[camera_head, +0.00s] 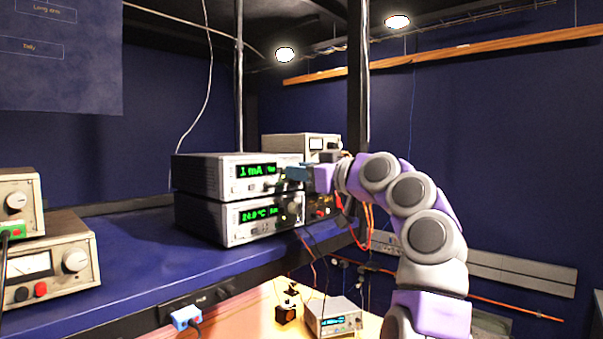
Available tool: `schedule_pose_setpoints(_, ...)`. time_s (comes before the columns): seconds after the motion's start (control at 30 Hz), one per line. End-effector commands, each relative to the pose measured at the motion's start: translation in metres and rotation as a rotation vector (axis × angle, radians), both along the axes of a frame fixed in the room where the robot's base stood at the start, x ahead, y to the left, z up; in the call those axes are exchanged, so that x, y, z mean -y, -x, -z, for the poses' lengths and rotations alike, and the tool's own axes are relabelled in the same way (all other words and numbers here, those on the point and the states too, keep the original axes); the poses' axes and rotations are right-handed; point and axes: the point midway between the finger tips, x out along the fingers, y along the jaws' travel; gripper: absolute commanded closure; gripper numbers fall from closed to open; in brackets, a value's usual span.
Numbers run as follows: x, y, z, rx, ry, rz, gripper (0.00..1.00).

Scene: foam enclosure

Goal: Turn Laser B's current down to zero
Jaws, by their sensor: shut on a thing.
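Two stacked instruments stand on the blue shelf. The upper unit (213,174) shows "1 mA" in green on its display (257,171). The lower unit (222,217) shows about "24.0 °C" and has a dark knob (291,208) at its right. I cannot read a "Laser B" label on either. My gripper (291,174) is at the right end of the upper unit's front, shut on what looks like that unit's knob. The knob itself is hidden by my gripper.
Another instrument (290,143) stands behind the stack. Two meters, one upper (17,203) and one lower (62,262), are at the left. A small display box (333,318) sits on the wooden table below. Cables hang near my arm. The blue shelf (140,235) is clear between meters and stack.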

Motion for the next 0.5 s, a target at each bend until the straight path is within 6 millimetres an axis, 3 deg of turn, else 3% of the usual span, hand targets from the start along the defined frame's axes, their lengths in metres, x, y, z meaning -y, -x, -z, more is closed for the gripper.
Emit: schedule_pose_setpoints(0.5, -0.0003, -0.001, 0.0019, 0.192, 0.157, -0.001, 1.0)
